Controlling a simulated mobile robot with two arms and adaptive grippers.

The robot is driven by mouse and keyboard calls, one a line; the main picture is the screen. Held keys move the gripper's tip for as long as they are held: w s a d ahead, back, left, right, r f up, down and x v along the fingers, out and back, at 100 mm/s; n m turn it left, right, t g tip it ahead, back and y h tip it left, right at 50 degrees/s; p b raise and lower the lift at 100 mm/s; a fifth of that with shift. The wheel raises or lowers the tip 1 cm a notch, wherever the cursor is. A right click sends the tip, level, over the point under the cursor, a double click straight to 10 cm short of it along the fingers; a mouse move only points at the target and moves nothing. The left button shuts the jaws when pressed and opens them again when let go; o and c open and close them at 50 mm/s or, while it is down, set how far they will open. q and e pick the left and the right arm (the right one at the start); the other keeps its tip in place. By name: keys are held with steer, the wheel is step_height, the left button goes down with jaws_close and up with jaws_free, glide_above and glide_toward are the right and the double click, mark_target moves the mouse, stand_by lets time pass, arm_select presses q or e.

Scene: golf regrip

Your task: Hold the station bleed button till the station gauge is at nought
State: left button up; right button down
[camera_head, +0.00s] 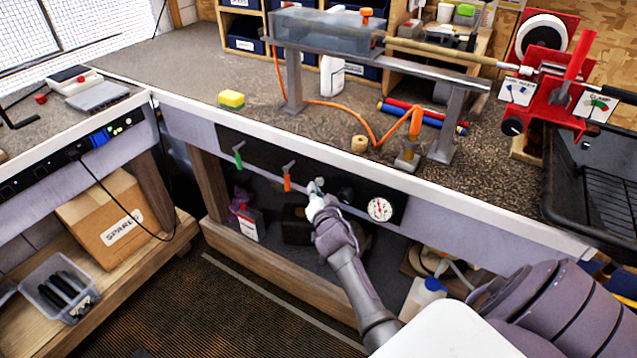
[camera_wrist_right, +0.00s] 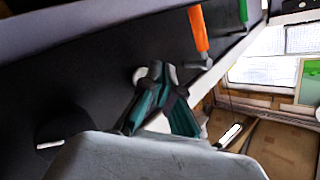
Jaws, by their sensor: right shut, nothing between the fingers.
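The station gauge (camera_head: 380,209), a small white dial, sits at the right end of the black panel (camera_head: 365,187) on the bench front. Its needle is too small to read surely. My right gripper (camera_head: 317,188) is shut and empty, its tips at the panel between the orange valve handle and a black knob. In the right wrist view, the closed fingertips (camera_wrist_right: 156,69) are at a pale round button (camera_wrist_right: 139,75), partly hidden behind them. This looks like the bleed button. I cannot tell whether it is touched or pressed. My left gripper is out of view.
A green valve handle (camera_head: 238,157) and an orange valve handle (camera_head: 287,179) stick out left of my gripper. A black knob (camera_head: 345,194) lies between gripper and gauge. The white bench edge (camera_head: 330,157) runs above. A red vise (camera_head: 555,95) stands at right.

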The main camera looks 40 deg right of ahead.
steer(key=shift+w+d, duration=0.25)
steer(key=shift+d, duration=0.4)
stand_by(0.7)
steer(key=shift+a, duration=0.1)
stand_by(1.7)
steer(key=shift+s+a, duration=0.4)
steer(key=shift+a, duration=0.4)
steer(key=shift+s+a, duration=0.3)
steer(key=shift+a, duration=0.45)
steer(key=shift+s+a, duration=0.35)
steer(key=shift+a, duration=0.45)
steer(key=shift+s+a, duration=0.3)
steer(key=shift+a, duration=0.45)
